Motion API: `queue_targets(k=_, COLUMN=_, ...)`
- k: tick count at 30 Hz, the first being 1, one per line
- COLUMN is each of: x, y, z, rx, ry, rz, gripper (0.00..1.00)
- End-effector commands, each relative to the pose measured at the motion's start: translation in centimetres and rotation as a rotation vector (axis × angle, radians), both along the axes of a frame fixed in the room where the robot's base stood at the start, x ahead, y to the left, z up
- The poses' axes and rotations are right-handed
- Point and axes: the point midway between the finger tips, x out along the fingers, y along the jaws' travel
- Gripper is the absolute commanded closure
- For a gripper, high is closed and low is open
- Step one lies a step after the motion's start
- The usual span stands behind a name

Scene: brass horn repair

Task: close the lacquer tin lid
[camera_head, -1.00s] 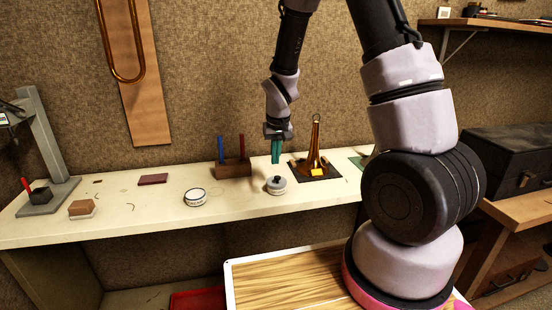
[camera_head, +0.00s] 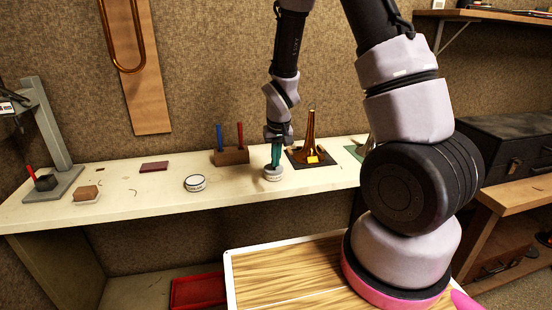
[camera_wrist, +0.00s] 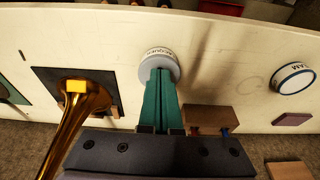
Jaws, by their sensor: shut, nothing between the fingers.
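The lacquer tin (camera_head: 272,175) is a small round white tin on the pale bench, left of the brass horn bell. In the wrist view it also shows (camera_wrist: 160,53), with its printed label on the side facing away from my gripper. My gripper (camera_head: 275,165) has teal fingers, shut together with nothing between them. They point down at the tin's top and appear to touch it or be just above it. In the wrist view the fingertips (camera_wrist: 158,72) overlap the tin's grey top.
The brass bell (camera_head: 311,135) stands on a dark mat close to the right. A wooden block (camera_head: 231,156) with blue and red tools is just behind left. Another round tin (camera_head: 195,183) lies farther left. The bench front between the two tins is clear.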

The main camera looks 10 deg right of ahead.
Motion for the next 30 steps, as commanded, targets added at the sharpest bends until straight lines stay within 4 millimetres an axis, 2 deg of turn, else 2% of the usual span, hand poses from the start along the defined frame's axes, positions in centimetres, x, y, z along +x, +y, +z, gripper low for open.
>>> queue_targets(k=6, x=-0.7, y=0.0, z=-0.8, rx=-0.004, ry=0.020, rz=-0.001, gripper=1.00)
queue_targets(k=19, x=-0.9, y=0.0, z=-1.0, rx=-0.004, ry=0.027, rz=-0.001, gripper=1.00)
queue_targets(k=30, x=-0.7, y=0.0, z=0.4, rx=-0.003, ry=0.019, rz=0.000, gripper=1.00)
